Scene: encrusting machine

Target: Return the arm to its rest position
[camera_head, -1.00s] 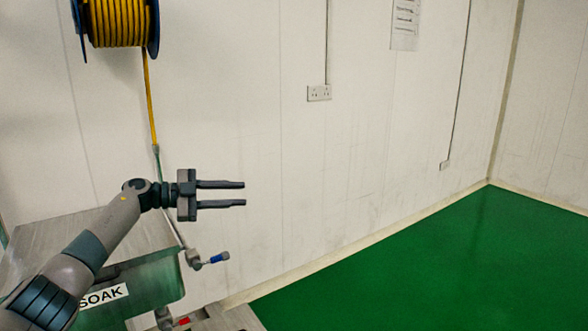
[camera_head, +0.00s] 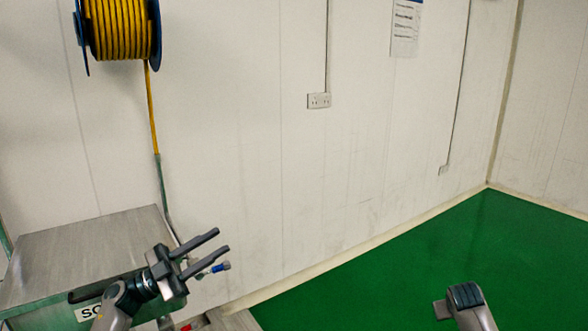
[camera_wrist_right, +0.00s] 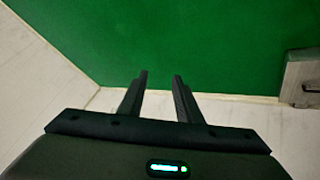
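My left gripper (camera_head: 222,241) is at the lower left of the head view, in front of the white wall and beside the metal sink unit. Its two dark fingers are apart with nothing between them. My right arm (camera_head: 467,305) shows only as a short piece at the bottom right of the head view, over the green floor. My right gripper (camera_wrist_right: 160,75) shows in the right wrist view with its two fingers apart and empty, above the green floor.
A metal sink unit (camera_head: 85,248) with a partly hidden label stands at the lower left. A blue-handled tap (camera_head: 220,267) is just behind my left fingers. A yellow hose reel (camera_head: 120,28) hangs on the wall. The green floor (camera_head: 400,260) is clear.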

